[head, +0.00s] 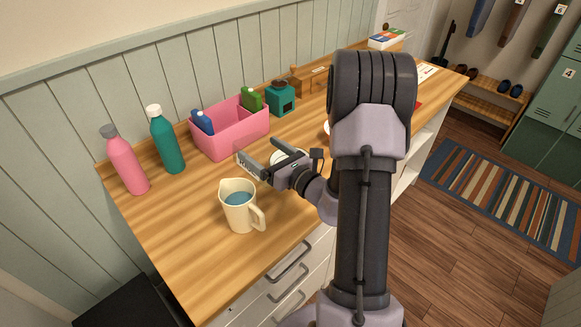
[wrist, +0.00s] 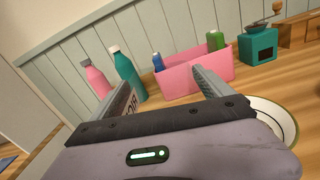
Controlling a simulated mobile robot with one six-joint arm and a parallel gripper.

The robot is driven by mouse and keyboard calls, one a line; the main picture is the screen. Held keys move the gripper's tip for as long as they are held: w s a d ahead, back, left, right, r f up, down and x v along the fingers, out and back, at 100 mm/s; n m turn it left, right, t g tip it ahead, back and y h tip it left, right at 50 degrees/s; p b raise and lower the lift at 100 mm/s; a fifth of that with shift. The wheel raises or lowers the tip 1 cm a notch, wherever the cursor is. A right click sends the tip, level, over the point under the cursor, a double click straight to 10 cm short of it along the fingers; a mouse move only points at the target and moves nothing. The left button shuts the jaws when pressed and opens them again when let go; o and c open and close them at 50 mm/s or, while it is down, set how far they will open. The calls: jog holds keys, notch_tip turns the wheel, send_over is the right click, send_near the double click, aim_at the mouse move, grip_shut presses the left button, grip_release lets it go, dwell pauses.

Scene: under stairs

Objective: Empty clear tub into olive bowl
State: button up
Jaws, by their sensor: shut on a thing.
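My gripper (head: 256,150) is above the wooden counter, between the cream jug and the pink bin. Its two fingers stand apart, and in the wrist view (wrist: 163,80) the pink bin shows through the gap between them. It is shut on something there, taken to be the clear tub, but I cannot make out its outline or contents. I cannot pick out an olive bowl in either view; my arm hides part of the counter. A pale round dish with a dark green rim (wrist: 287,122) lies beyond the gripper, partly hidden by it.
A cream jug (head: 238,208) with bluish liquid stands near the gripper. A pink bin (head: 233,140) holds blue and green bottles. Pink (head: 127,163) and teal (head: 168,143) bottles stand by the wall. A teal grinder (head: 281,99) stands behind. The counter's near left is clear.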

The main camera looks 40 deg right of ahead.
notch_tip(320, 180, up, 8)
jog(key=a+n+p, duration=0.1)
jog(key=p, duration=0.4)
jog(key=shift+a+r+n, duration=0.15)
jog(key=shift+r+n, duration=0.05)
jog(key=shift+n, duration=0.1)
